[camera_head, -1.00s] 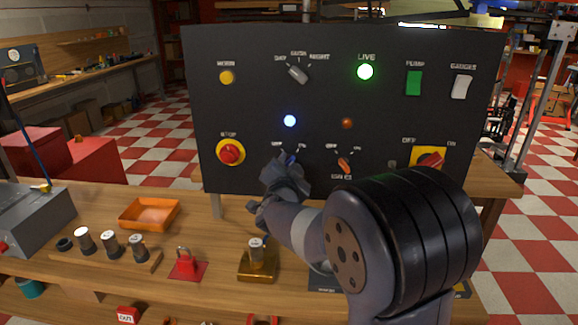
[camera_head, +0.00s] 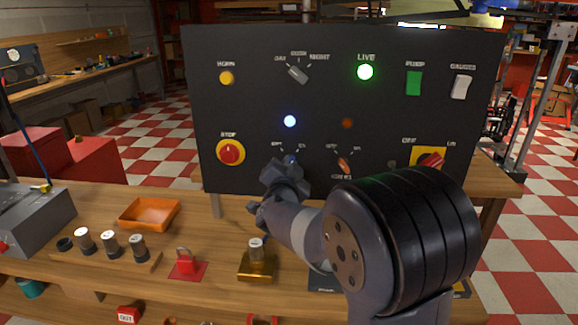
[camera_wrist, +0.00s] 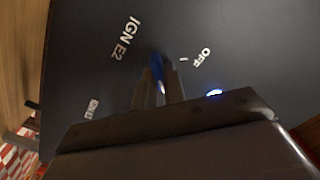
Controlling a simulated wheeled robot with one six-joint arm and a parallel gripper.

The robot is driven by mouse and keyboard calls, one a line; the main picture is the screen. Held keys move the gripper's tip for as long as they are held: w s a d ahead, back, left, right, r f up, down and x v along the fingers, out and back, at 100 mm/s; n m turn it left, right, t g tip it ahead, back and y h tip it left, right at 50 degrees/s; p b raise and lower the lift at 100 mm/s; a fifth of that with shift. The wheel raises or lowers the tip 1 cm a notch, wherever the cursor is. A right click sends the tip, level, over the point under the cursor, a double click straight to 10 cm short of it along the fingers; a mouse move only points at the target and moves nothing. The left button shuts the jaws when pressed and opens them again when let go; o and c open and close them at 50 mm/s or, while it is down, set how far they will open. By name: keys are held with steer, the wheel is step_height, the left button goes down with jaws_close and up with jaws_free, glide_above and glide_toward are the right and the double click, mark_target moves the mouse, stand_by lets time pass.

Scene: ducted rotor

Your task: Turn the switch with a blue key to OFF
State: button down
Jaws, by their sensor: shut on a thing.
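The switch with the blue key (camera_head: 291,159) is low on the black panel (camera_head: 250,100), below the lit blue lamp (camera_head: 289,121). My gripper (camera_head: 283,168) is at this switch and covers most of it in the head view. In the wrist view the blue key (camera_wrist: 157,69) stands between the two fingertips of my gripper (camera_wrist: 157,88), which are shut on it. The OFF label (camera_wrist: 202,57) is to the right of the key and the IGN E2 label (camera_wrist: 127,37) to its upper left. The key's exact setting is hard to tell.
A red STOP button (camera_head: 230,152) is left of my gripper, and an orange-red switch (camera_head: 344,163) close on its right. A red knob (camera_head: 431,160) on yellow is farther right. A gold block (camera_head: 257,265) and an orange tray (camera_head: 149,214) are on the bench below.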

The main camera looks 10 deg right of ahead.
steer(key=shift+a+n+p, duration=0.15)
steer(key=shift+n+p, duration=2.2)
steer(key=shift+n, duration=1.55)
steer(key=shift+a+n+p, duration=0.1)
steer(key=shift+n+p, duration=2.2)
steer(key=shift+n, duration=1.6)
steer(key=c, duration=1.5)
jaws_free()
